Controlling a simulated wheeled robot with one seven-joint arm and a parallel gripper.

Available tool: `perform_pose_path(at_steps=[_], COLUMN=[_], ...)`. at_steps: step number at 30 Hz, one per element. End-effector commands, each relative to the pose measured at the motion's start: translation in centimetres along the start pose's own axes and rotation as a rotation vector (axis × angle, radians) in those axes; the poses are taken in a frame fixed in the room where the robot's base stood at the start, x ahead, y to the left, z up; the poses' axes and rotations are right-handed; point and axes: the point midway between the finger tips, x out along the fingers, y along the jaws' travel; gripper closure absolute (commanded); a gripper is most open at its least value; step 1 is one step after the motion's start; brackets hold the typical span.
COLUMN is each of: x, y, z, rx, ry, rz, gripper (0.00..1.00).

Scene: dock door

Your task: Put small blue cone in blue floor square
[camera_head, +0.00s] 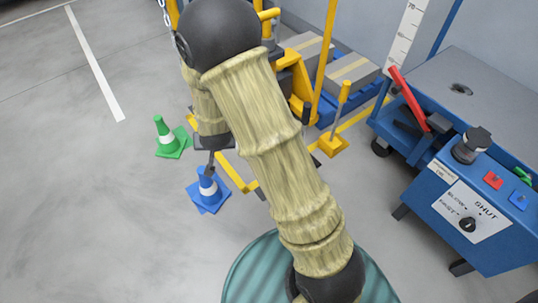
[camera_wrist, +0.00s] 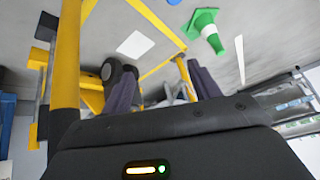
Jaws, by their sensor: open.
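A small blue cone (camera_head: 208,188) with a white band stands upright on the floor in the head view, left of my arm. Blue shows around its foot; I cannot tell whether this is only its base or also a blue floor square. My gripper (camera_head: 210,165) is just above or behind the cone's top, partly hidden by my arm. In the wrist view my gripper (camera_wrist: 164,88) has its two dark fingers apart, with no cone between them. A blue patch (camera_wrist: 174,2) is cut off at the top edge there; I cannot tell what it is.
A green cone (camera_head: 168,140) stands nearby; it also shows in the wrist view (camera_wrist: 207,30). A yellow pallet truck (camera_head: 298,85) and yellow post (camera_head: 334,143) stand behind my arm. A blue control cabinet (camera_head: 480,215) is at right. The left floor is clear.

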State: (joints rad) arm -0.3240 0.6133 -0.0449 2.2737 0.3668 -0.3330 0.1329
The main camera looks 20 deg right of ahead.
Motion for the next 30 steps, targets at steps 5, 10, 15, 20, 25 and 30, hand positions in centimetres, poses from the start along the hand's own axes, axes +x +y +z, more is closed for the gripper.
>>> perform_pose_path(at_steps=[5, 10, 15, 20, 25, 30], x=[-6.4, -12.3, -17.5, -19.7, -19.9, -20.0], y=[3.4, 7.0, 10.5, 12.1, 12.2, 12.2], z=[0.1, 1.8, 4.4, 5.9, 6.1, 6.0], rx=[-0.052, -0.121, -0.187, -0.219, -0.223, -0.222], ry=[-0.105, -0.205, -0.297, -0.344, -0.352, -0.35], rz=[-0.008, 0.004, 0.036, 0.057, 0.059, 0.058], gripper=[0.38, 0.38, 0.38, 0.38, 0.38, 0.38])
